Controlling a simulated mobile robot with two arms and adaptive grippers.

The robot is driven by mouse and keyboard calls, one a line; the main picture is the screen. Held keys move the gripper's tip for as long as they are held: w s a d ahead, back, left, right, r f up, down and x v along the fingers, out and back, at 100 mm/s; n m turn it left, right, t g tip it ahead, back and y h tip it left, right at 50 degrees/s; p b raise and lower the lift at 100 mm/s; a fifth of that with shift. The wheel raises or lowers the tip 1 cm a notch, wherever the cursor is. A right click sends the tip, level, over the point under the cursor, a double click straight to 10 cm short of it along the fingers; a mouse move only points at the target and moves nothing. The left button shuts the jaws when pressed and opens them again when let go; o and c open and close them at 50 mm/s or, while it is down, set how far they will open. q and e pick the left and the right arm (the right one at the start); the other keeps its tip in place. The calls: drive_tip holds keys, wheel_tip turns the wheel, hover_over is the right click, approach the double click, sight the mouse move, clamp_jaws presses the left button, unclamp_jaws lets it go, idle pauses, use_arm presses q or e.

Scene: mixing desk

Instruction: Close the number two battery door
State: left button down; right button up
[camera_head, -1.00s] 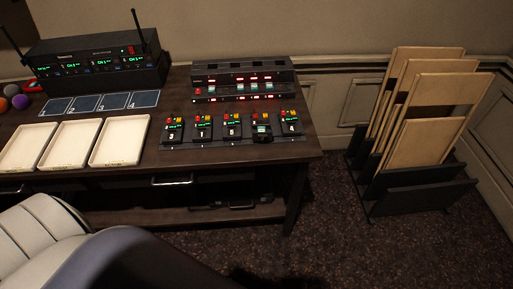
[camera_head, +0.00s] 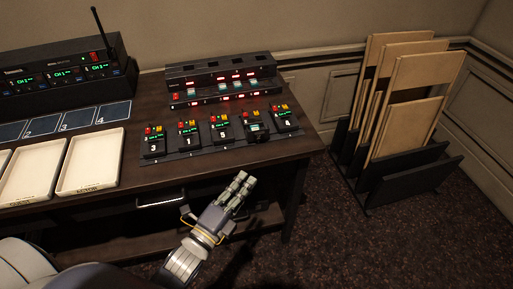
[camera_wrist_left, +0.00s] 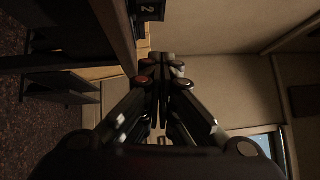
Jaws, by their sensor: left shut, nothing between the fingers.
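Several small black battery-powered packs with green displays stand in a row on a dark strip at the desk's front right. The fourth pack (camera_head: 256,130) looks different from the others, with a dark part like an open door sticking out at its front. In the left wrist view a black pack marked 2 (camera_wrist_left: 148,9) shows at the top edge, partly cut off. My left gripper (camera_head: 242,180) is in front of the desk edge, below and apart from that pack. Its fingers are together and empty, also in the wrist view (camera_wrist_left: 162,62). My right gripper is not in view.
The dark desk (camera_head: 140,180) has white trays (camera_head: 92,162) and numbered blue pads (camera_head: 68,121) at left. A black rack unit (camera_head: 222,82) stands behind the packs. A stand with wooden boards (camera_head: 405,100) is on the floor at right.

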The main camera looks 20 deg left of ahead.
sight(258, 134)
use_arm(q)
drive_tip(key=b+x, duration=0.1)
drive_tip(key=x, duration=0.2)
drive_tip(key=a+b+x, duration=0.1)
drive_tip(key=x, duration=0.3)
drive_tip(key=b+x, duration=0.1)
drive_tip(key=x, duration=0.3)
drive_tip(key=shift+w+a+f, duration=0.15)
drive_tip(key=shift+w+a, duration=0.2)
drive_tip(key=shift+w, duration=0.15)
drive_tip(key=shift+w+a, duration=0.4)
drive_tip(key=shift+w, duration=0.1)
drive_tip(key=shift+r, duration=0.25)
